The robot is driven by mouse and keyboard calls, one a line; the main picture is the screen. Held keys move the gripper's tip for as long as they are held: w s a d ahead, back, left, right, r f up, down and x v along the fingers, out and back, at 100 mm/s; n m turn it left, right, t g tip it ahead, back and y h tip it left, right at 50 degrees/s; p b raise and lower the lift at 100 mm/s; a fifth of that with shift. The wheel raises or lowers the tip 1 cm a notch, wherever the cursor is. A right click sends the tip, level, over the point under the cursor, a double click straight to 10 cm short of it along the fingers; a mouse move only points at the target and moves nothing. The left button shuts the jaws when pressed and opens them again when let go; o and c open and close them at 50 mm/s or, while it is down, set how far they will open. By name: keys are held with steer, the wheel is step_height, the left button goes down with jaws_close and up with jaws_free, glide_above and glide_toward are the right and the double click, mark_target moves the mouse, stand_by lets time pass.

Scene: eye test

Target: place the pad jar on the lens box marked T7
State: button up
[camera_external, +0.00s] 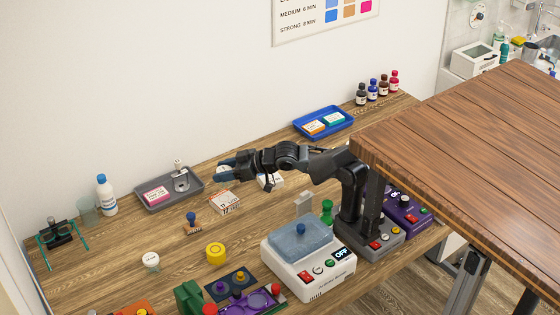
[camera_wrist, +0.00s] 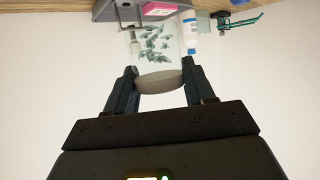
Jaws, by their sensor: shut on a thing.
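My gripper (camera_external: 226,168) is shut on a clear jar (camera_wrist: 158,45) with grey-green pieces inside and a grey-brown end, which I take to be the pad jar. The wrist view is upside down, and the jar sits upright between the fingers there. In the outside view the fingers and arm mostly hide it. A white lens box (camera_external: 224,202) with an orange-red edge lies on the table just below the gripper. Another white box (camera_external: 270,181) lies partly behind my arm. The marks on both are too small to read, so I cannot tell which is T7.
A grey tray (camera_external: 150,203) with a pink box stands left of the gripper, beside a white bottle (camera_external: 106,196). A white device (camera_external: 308,280) is at front right.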

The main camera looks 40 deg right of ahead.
steer(key=a+f, duration=0.1)
steer(key=w+a+f, duration=0.1)
steer(key=a, duration=0.1)
steer(key=shift+a+f, duration=0.15)
steer(key=shift+a, duration=0.1)
steer(key=shift+f+p, duration=0.6)
steer(key=shift+f, duration=1.35)
steer(key=shift+f, duration=0.15)
steer(key=o, duration=1)
steer(key=shift+o, duration=0.2)
steer(key=shift+r, duration=0.2)
steer(key=b+v, duration=0.1)
steer(key=v, duration=1.1)
steer(key=shift+b, duration=0.3)
steer(key=shift+w, duration=0.1)
